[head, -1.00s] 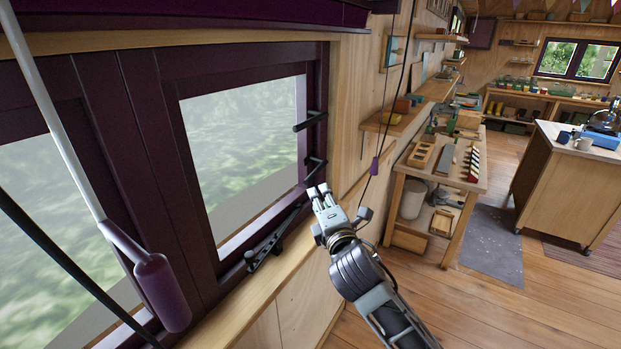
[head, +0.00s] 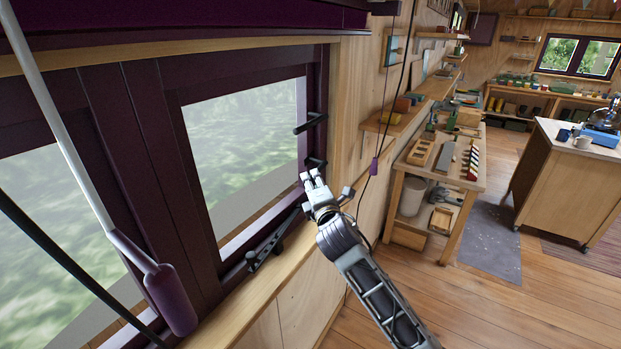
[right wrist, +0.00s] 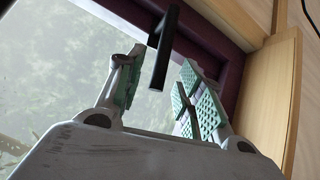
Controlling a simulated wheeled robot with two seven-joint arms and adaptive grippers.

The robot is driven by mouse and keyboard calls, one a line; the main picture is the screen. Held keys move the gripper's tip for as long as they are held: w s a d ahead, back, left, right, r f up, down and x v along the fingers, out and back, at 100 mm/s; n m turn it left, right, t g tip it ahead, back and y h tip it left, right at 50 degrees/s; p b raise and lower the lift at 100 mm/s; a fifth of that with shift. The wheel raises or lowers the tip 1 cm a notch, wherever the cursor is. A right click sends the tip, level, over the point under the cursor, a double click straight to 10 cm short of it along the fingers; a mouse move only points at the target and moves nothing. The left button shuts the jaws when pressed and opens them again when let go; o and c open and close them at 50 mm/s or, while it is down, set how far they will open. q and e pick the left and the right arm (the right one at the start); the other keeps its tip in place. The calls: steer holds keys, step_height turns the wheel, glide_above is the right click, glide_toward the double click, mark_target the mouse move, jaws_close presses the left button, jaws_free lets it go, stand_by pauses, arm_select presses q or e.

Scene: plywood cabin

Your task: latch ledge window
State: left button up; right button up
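The ledge window (head: 171,118) has a dark purple frame and fills the left of the head view; its sash looks flush in the frame. Two black latch handles sit on its right side, an upper one (head: 311,122) and a lower one (head: 315,162). My right gripper (head: 312,175) is just below the lower handle. In the right wrist view my right gripper (right wrist: 162,95) is open, with green-padded fingers apart. A black handle (right wrist: 163,50) shows between and beyond the fingertips; a second dark bar (right wrist: 181,107) is by the right finger. Contact cannot be told. My left gripper is out of view.
A black stay bar (head: 268,247) lies along the window bottom above the wooden sill (head: 235,312). A purple-handled pole (head: 168,295) hangs at the left. A workbench (head: 470,172) stands farther right.

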steer(key=shift+w+a+p, duration=0.15)
steer(key=shift+w, duration=0.7)
steer(key=shift+w+a+p, duration=0.1)
steer(key=shift+w+p, duration=0.05)
steer(key=shift+w, duration=0.65)
jaws_close()
steer(key=shift+f, duration=0.1)
